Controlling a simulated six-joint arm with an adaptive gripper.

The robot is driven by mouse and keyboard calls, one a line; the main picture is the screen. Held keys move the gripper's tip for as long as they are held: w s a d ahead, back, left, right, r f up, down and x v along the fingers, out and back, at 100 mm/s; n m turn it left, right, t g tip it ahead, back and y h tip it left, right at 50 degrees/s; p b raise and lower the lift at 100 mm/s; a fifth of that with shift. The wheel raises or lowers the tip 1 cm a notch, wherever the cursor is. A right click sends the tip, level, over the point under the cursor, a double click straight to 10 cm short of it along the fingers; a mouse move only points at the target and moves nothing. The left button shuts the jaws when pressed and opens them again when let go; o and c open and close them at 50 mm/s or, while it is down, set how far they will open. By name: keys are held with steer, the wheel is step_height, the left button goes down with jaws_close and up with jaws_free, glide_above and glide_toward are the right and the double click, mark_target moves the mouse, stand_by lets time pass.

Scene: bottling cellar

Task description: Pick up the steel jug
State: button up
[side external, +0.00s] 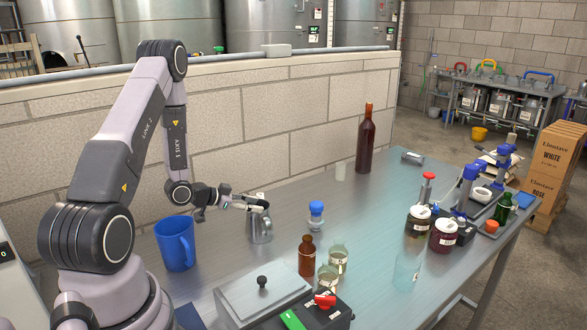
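The steel jug (259,231) stands upright on the metal table, left of a small blue-capped container. My gripper (257,204) reaches in from the left, pointing right, at the level of the jug's top. Its dark fingers overlap the jug's rim and upper part in this view and hide some of it. Whether the fingers touch the jug, and whether they are open or shut on it, cannot be made out at this size.
A blue pitcher (175,243) stands left of the jug. A blue-capped container (316,214), a brown bottle (307,257) and glass jars (338,262) stand to its right. A lidded metal box (262,297) is in front. A tall dark bottle (366,143) stands behind, with bare table (375,215) between.

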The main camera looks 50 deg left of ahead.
mark_target(269, 231)
steer(key=shift+t, duration=0.4)
steer(key=f, duration=0.7)
steer(key=shift+s+f, duration=0.3)
steer(key=shift+f, duration=0.05)
steer(key=x, duration=0.5)
steer(key=shift+d, duration=0.1)
jaws_close()
